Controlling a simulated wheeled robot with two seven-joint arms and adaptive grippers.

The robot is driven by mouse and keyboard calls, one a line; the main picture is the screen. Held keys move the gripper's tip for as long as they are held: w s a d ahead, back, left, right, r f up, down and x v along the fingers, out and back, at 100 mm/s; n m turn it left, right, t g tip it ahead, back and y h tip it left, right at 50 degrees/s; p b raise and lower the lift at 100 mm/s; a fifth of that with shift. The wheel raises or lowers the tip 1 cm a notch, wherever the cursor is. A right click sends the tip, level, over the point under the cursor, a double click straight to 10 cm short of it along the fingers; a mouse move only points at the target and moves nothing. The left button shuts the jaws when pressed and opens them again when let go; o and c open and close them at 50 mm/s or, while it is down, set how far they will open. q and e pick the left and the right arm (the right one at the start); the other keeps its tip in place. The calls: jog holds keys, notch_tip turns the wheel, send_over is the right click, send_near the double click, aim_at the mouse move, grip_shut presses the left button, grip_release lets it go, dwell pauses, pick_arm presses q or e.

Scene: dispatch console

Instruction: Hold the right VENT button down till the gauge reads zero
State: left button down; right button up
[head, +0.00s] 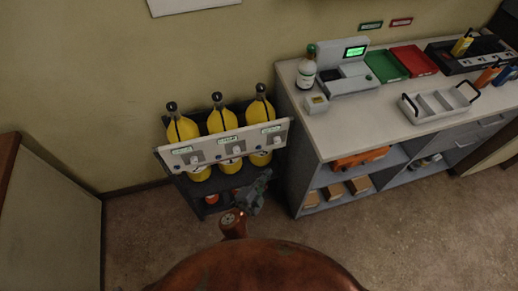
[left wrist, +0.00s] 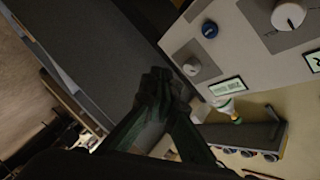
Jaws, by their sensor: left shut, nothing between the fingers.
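A white panel (head: 255,138) with three small labels and several knobs spans the front of a dark rack of yellow cylinders. In the left wrist view the panel (left wrist: 258,60) carries a blue round button (left wrist: 209,29), white knobs (left wrist: 191,67) and a label too blurred to read. I cannot tell which control is the right VENT button, and no gauge reading is legible. My left gripper (head: 264,178) is shut and empty, low in front of the rack's right end. In the left wrist view its fingers (left wrist: 158,82) appear apart from the button. My right gripper is not in view.
Three yellow cylinders (head: 222,120) stand behind the panel. A grey counter (head: 370,112) close on the right bears a bottle (head: 306,72), a device with a green display (head: 355,51), trays and a caddy. A brown-edged cabinet (head: 50,220) stands left. Floor between is clear.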

aim_at(259, 148)
pick_arm(q)
jog(key=shift+w, duration=0.1)
jog(key=w+a, duration=0.2)
jog(key=w, duration=0.6)
jog(key=shift+w+a, duration=0.15)
jog(key=shift+a, duration=0.25)
dwell(1.4)
jog(key=shift+w+a, duration=0.15)
jog(key=shift+w, duration=0.2)
jog(key=shift+w+a, duration=0.15)
jog(key=shift+w, duration=0.3)
dwell(1.6)
jog(key=shift+s, duration=0.15)
jog(key=shift+s+d, duration=0.25)
jog(key=shift+s, duration=0.45)
